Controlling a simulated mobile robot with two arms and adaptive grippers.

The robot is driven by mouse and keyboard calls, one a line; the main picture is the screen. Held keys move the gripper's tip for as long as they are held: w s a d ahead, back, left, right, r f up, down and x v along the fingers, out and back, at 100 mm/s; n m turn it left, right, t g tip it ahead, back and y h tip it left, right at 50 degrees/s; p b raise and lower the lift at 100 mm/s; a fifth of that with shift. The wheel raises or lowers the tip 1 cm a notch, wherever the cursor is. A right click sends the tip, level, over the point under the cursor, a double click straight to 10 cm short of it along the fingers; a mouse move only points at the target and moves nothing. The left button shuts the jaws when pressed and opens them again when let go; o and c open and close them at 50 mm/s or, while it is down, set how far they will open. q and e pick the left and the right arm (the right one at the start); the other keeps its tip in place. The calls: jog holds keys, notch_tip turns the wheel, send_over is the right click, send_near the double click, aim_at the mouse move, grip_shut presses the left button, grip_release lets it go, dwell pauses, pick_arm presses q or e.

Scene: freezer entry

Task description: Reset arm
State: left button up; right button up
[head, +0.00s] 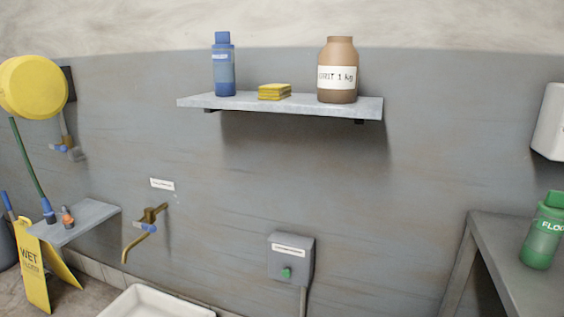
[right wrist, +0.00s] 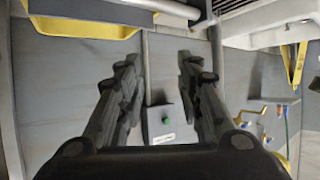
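My right gripper (right wrist: 157,68) shows in the right wrist view. Its two dark fingers are spread apart, with nothing between them but the view of the grey wall. A grey wall box with a green button (right wrist: 167,121) shows beyond the fingers, apart from them. The wrist picture appears upside down compared with the head view. In the head view the same box (head: 291,258) is on the wall at lower centre, with a pale label above its green button. Neither gripper shows in the head view. My left gripper is not in view.
A wall shelf (head: 200,101) holds a blue bottle (head: 223,68), yellow sponges (head: 274,92) and a brown jar (head: 338,75). Below are a brass tap (head: 150,218), white basin (head: 150,303) and yellow wet-floor sign (head: 35,265). A green bottle (head: 542,240) stands on a grey table (head: 490,240).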

pick_arm(q)
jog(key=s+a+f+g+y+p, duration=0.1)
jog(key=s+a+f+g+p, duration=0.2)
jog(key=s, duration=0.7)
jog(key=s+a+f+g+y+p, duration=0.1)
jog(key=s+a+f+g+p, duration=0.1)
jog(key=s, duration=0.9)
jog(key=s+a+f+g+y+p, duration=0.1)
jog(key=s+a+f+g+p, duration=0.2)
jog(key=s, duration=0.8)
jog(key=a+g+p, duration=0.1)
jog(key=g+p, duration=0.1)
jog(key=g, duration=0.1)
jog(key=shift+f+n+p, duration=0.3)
jog(key=shift+p, duration=0.1)
pick_arm(e)
jog(key=s+d+f+g+h, duration=0.1)
jog(key=s+d+f+g, duration=0.2)
jog(key=s, duration=0.7)
jog(key=s+d+f+g+h, duration=0.1)
jog(key=s+d+f+g, duration=0.1)
jog(key=s, duration=0.9)
jog(key=s+d+f+g+h, duration=0.1)
jog(key=s+d+f+g, duration=0.2)
jog(key=s+g, duration=0.3)
jog(key=s+d, duration=0.1)
jog(key=s, duration=0.4)
jog(key=shift+s+f+m, duration=0.15)
jog(key=shift+f+m, duration=0.15)
